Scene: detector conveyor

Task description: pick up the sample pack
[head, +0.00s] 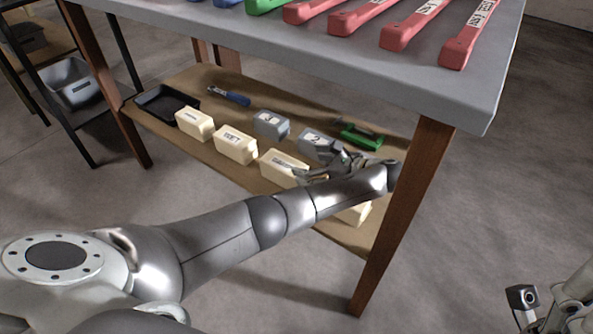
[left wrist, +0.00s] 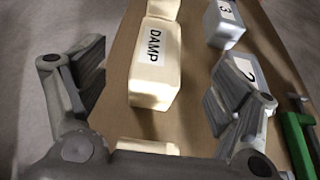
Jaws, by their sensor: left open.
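Several cream label-bearing packs lie in a row on the lower wooden shelf; no label I can read says "sample". One reads DAMP (left wrist: 152,75) in the left wrist view; it appears to be the cream pack (head: 281,168) beside my gripper in the head view. Another reads WET (head: 235,147). My left gripper (head: 325,168) is open and empty over the shelf. In the left wrist view its fingers stand apart, with the DAMP pack showing between and beyond them. A nearer cream pack (left wrist: 148,147) is partly hidden by the gripper's body.
Grey blocks marked 3 (head: 270,124) and 2 (head: 314,142) lie behind the packs, near a green tool (head: 361,137). A blue tool (head: 230,96) and black tray (head: 165,105) are further left. The grey tabletop (head: 330,62) overhangs the shelf; a wooden leg (head: 405,205) stands at right.

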